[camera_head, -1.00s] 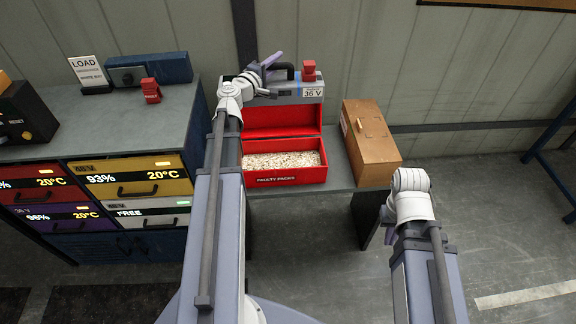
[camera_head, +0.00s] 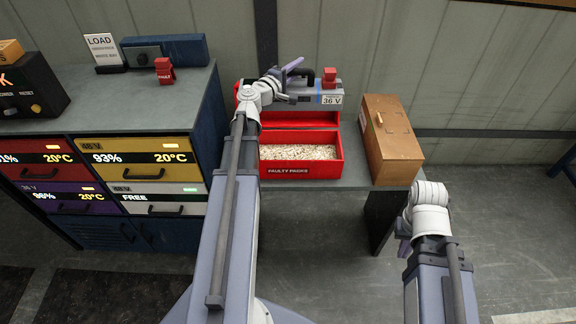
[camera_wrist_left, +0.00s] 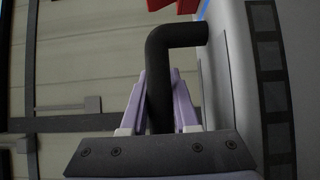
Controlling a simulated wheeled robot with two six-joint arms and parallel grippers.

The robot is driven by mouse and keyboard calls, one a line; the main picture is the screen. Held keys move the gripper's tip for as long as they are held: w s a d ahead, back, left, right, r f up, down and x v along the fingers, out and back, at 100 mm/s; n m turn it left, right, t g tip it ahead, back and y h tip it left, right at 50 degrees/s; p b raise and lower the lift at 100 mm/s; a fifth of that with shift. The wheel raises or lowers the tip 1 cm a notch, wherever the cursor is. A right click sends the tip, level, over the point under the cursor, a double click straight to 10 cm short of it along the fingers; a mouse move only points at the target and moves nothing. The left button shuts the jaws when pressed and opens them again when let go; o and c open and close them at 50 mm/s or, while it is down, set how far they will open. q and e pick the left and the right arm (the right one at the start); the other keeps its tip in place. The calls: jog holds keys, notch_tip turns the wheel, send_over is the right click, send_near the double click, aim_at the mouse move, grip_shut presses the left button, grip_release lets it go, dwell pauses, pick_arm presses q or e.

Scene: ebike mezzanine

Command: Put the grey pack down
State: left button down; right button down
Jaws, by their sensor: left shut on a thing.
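The grey pack (camera_head: 328,98) has a blue stripe, a 36 V label, a black handle and a red block (camera_head: 329,78) on top. It is held up at the back, in front of the open lid of the red box. My left gripper (camera_head: 292,72) is shut on its handle; in the left wrist view the fingers (camera_wrist_left: 160,105) clasp the black handle (camera_wrist_left: 163,70) beside the pack's grey side (camera_wrist_left: 232,90).
The red FAULTY PACKS box (camera_head: 300,170), with pale filling, stands open on a bench. A brown box (camera_head: 395,160) is at its right.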

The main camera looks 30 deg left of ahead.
pick_arm(q)
notch_tip(320, 180, down, 16)
jog(key=s+b, duration=0.1)
jog(key=b, duration=1.3)
jog(key=shift+a+b, duration=0.25)
jog(key=shift+b, duration=0.1)
notch_tip(320, 180, down, 6)
jog(key=b, duration=0.6)
jog(key=shift+f, duration=0.15)
jog(key=shift+f+b, duration=1.75)
jog(key=shift+b, duration=0.2)
jog(key=shift+f, duration=0.1)
jog(key=c, duration=0.7)
grip_release()
jog(key=shift+s, duration=0.1)
jog(key=shift+o, duration=0.2)
